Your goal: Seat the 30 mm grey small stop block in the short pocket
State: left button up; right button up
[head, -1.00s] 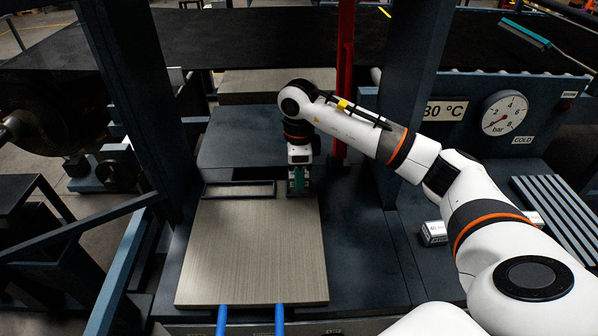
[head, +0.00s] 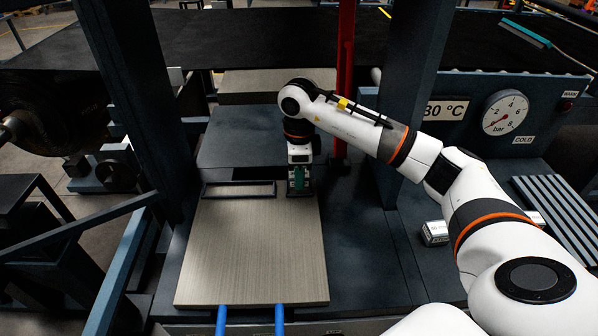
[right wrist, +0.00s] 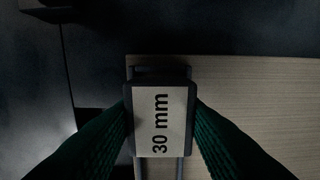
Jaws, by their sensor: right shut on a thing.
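My right gripper (head: 299,180) is at the far right corner of the metal plate (head: 250,250). In the right wrist view its green fingers are closed on the two sides of the grey block (right wrist: 160,120), whose pale top reads "30 mm". The dark rim of the short pocket (right wrist: 160,71) shows just beyond the block, and its side lines show on the near side. The block is lined up over the pocket, but I cannot tell how deep it sits. In the head view the gripper hides most of the block and pocket. My left gripper is not in view.
A longer, dark-rimmed pocket (head: 238,189) lies left of the gripper on the plate. A red post (head: 343,90) and a dark press column (head: 408,90) stand close to my right arm. Another labelled block (head: 435,233) lies to the right. The plate's near part is clear.

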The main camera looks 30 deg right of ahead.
jog(key=shift+f+b, duration=0.7)
jog(key=shift+f, duration=0.05)
dwell(0.6)
jog(key=o, duration=1.2)
jog(key=shift+r, duration=0.2)
jog(key=shift+r+p, duration=2.2)
jog(key=shift+r, duration=1.15)
